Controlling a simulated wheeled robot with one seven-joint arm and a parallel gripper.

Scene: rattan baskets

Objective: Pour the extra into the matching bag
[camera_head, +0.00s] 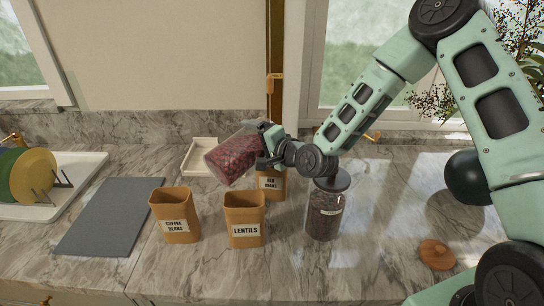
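My gripper (268,138) is shut on a clear jar of red beans (232,158) and holds it tilted above the counter. The beans lie toward the jar's lower-left end; I cannot tell which end is the mouth. The red beans bag (271,183) stands behind the others, below my gripper and to the right of the jar, partly hidden. The coffee beans bag (175,215) stands at the left and the lentils bag (245,219) in the middle; both are upright with open tops. No beans are seen falling.
A closed jar with dark contents (325,210) stands right of the lentils bag. A round wooden lid (437,254) lies at the right, near a dark green round object (468,177). A grey board (110,217), white dish tray (88,172) and small pale tray (190,162) occupy the left.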

